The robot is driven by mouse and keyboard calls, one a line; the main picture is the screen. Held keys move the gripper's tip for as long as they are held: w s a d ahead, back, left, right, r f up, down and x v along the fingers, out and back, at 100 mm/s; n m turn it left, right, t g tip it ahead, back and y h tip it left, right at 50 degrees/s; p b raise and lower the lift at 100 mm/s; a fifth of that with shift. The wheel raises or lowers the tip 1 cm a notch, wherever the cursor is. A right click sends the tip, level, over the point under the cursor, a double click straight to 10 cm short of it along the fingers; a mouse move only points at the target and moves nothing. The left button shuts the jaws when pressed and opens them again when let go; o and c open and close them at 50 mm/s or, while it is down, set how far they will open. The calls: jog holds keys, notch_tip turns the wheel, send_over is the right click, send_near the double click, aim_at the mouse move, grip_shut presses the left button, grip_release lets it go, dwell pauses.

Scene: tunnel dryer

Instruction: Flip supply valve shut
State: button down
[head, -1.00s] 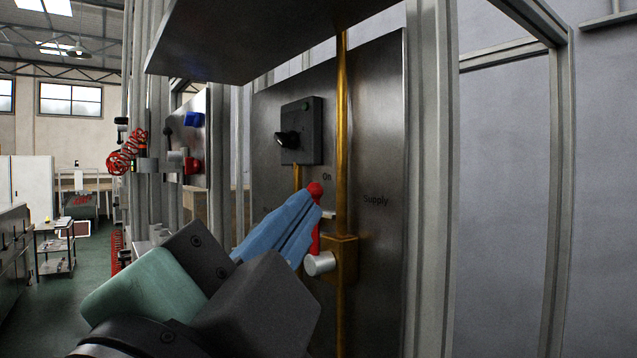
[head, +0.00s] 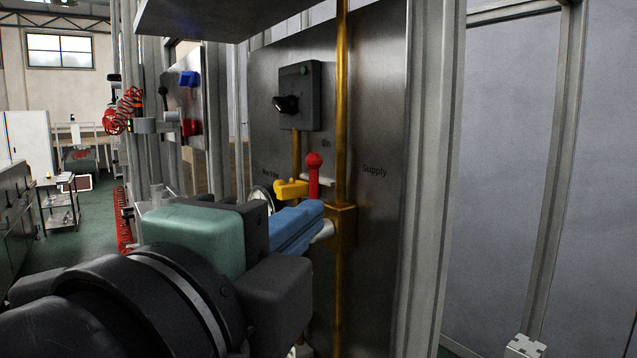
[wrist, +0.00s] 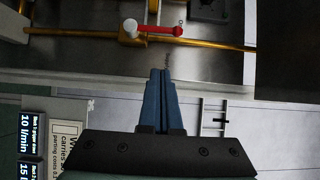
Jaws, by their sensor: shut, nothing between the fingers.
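The supply valve has a red lever (head: 314,177) with a round knob. It stands upright under the "On" mark on a metal panel (head: 375,215), left of the word "Supply". Its brass body (head: 345,225) sits on a vertical brass pipe; the silver hub is partly hidden behind my fingers. My gripper (head: 318,214) is shut and empty, its blue fingertips in front of the lever's lower end in the head view. In the wrist view the red lever (wrist: 155,29) and white hub (wrist: 130,29) lie beyond my fingertips (wrist: 162,72), with a visible gap.
A yellow handle (head: 290,188) and a partly hidden gauge (head: 262,196) are just left of the lever. A black rotary switch (head: 299,97) is above. An overhead plate (head: 220,18) juts out above, and a grey post (head: 430,180) stands to the right.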

aim_at(312, 194)
jog(key=p+x, duration=0.1)
jog(key=x, duration=0.2)
jog(key=a+p+x, duration=0.1)
jog(key=x, duration=0.1)
jog(key=a+p+x, duration=0.1)
jog(key=x, duration=0.2)
jog(key=shift+w+d+p, duration=0.15)
jog(key=shift+w+p, duration=0.25)
jog(key=shift+w, duration=0.3)
jog(key=shift+w+a, duration=0.2)
jog(key=shift+w, duration=0.15)
